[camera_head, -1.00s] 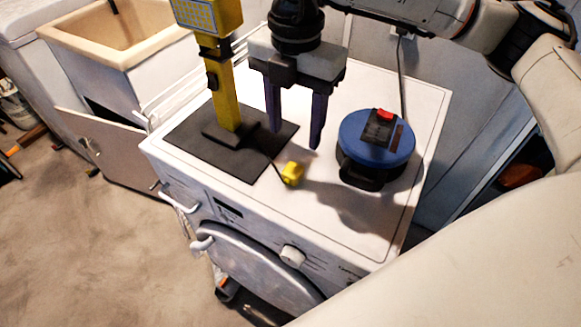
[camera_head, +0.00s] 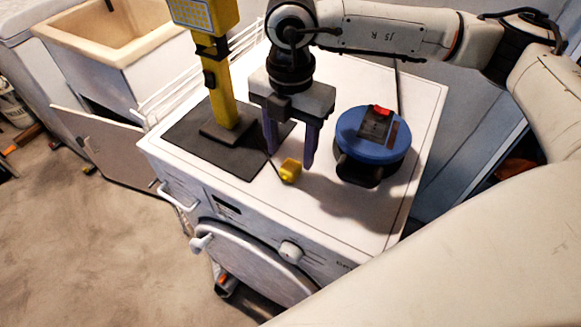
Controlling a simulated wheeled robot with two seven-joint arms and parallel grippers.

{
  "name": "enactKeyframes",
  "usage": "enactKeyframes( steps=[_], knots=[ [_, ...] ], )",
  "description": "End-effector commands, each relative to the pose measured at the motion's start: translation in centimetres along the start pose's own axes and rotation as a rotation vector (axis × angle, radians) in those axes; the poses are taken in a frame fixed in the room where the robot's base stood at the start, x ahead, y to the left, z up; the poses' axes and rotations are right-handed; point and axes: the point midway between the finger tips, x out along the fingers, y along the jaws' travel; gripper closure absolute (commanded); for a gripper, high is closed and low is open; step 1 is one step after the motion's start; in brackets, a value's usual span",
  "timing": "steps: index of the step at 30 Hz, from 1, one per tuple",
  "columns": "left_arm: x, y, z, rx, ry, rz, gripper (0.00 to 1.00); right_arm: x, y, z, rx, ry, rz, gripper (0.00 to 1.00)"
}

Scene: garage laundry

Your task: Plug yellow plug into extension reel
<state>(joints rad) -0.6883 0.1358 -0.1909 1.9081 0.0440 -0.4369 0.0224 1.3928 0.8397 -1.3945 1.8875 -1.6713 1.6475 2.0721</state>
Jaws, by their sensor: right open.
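The yellow plug (camera_head: 289,170) lies on the white machine top, near the front edge of a dark mat. A thin black cord runs from it toward the foot of the yellow lamp (camera_head: 221,95). The blue extension reel (camera_head: 368,150) stands to the right of the plug, with a dark socket panel and a red part on top. My right gripper (camera_head: 290,160) points down with its two purple fingers apart, just above or behind the plug. It is empty, and I cannot tell whether the fingers straddle the plug. My left gripper is not in view.
The lamp stands on the dark mat (camera_head: 185,140) on the white washing machine (camera_head: 310,225). A utility sink (camera_head: 95,55) is at the back left. A dark cable runs behind the reel. The machine top right of the plug is clear up to the reel.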

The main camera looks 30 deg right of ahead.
Motion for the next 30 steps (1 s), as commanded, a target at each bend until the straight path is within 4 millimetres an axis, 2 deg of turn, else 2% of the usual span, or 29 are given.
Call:
enactKeyframes(
  steps=[7, 19, 27, 30],
  knots=[
    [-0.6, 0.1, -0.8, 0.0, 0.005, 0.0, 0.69, 3.5, 0.0, 0.1, 0.0, 0.0, -0.003, 0.5],
    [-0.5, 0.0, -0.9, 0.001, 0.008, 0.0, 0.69, 4.0, 0.1, 0.1, 0.0, 0.001, -0.001, 0.5],
    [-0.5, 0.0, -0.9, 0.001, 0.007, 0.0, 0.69, 4.0, 0.1, 0.1, 0.0, 0.0, -0.001, 0.92],
    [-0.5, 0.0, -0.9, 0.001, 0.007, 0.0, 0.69, 3.9, 0.1, 0.1, 0.0, 0.0, -0.001, 0.92]
  ],
)
